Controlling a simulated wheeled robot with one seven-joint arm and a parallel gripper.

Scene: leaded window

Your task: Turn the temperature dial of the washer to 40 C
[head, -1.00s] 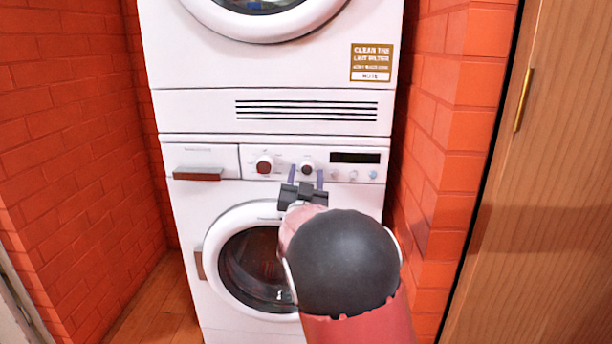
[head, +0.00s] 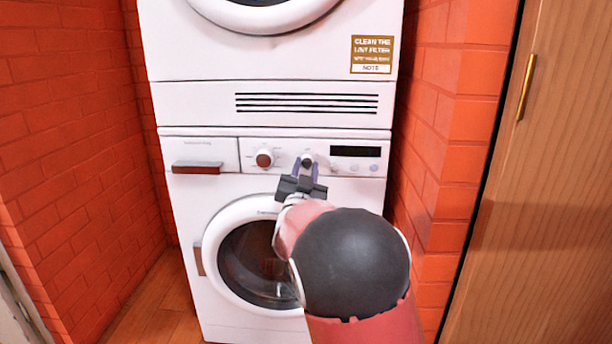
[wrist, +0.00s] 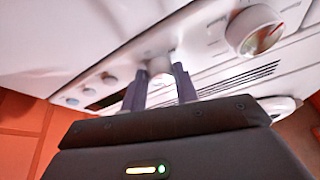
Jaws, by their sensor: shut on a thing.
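The washer (head: 180,225) is the lower white machine, with a control panel along its top. A larger dial (head: 264,158) with a brown-red face sits left on the panel; it also shows in the wrist view (wrist: 256,30). A smaller dark-faced dial (head: 307,161) sits right of it. My gripper (head: 306,168) is at the smaller dial, with a finger on each side. In the wrist view the fingers (wrist: 160,85) are shut on this dial, a pale knob (wrist: 160,64) between their tips. The dial's markings are too small to read.
A dryer (head: 200,50) is stacked above the washer. A dark display (head: 354,151) and small buttons (head: 355,167) lie right of the dial. The drawer handle (head: 196,167) is at left. Brick walls flank the machines; a wooden door (head: 550,200) stands right.

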